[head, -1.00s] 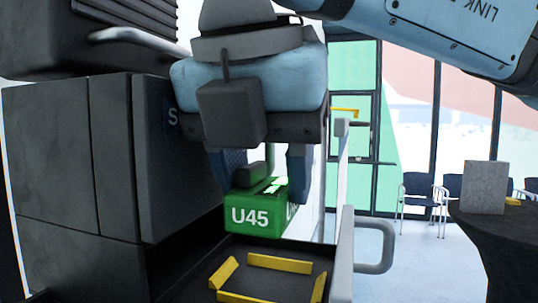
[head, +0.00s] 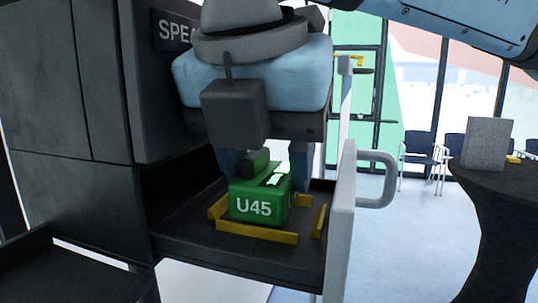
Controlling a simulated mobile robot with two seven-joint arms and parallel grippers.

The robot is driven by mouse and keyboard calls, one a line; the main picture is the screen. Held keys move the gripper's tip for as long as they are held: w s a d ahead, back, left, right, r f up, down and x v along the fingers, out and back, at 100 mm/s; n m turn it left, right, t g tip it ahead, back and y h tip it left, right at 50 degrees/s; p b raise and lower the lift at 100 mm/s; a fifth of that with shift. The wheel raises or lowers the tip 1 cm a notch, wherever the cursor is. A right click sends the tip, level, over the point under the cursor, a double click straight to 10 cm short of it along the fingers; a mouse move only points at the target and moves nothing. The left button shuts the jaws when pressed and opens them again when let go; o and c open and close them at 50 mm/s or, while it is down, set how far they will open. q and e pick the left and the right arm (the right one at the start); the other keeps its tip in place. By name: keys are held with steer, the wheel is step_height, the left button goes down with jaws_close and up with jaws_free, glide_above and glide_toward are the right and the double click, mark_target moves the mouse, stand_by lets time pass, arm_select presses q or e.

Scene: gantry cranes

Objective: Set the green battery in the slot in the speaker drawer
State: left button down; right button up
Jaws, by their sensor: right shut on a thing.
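The green battery (head: 257,203), marked U45, is upright within the yellow-edged slot (head: 256,232) in the open speaker drawer (head: 185,228). Its front lower edge is partly behind the front yellow strip. Whether its underside touches the drawer floor I cannot tell. My right gripper (head: 266,170) points down from above and is shut on the battery's top, with one finger on each side. The speaker label (head: 173,31) on the cabinet is partly hidden by my gripper. My left gripper is not in view.
The drawer's pale front panel (head: 342,215) with a grey handle (head: 378,180) stands right of the slot. The dark cabinet (head: 70,110) rises on the left, with another open drawer (head: 60,262) at lower left. A round dark table (head: 490,190) and chairs (head: 425,150) stand at right.

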steer(key=shift+f, duration=0.15)
steer(key=o, duration=1.2)
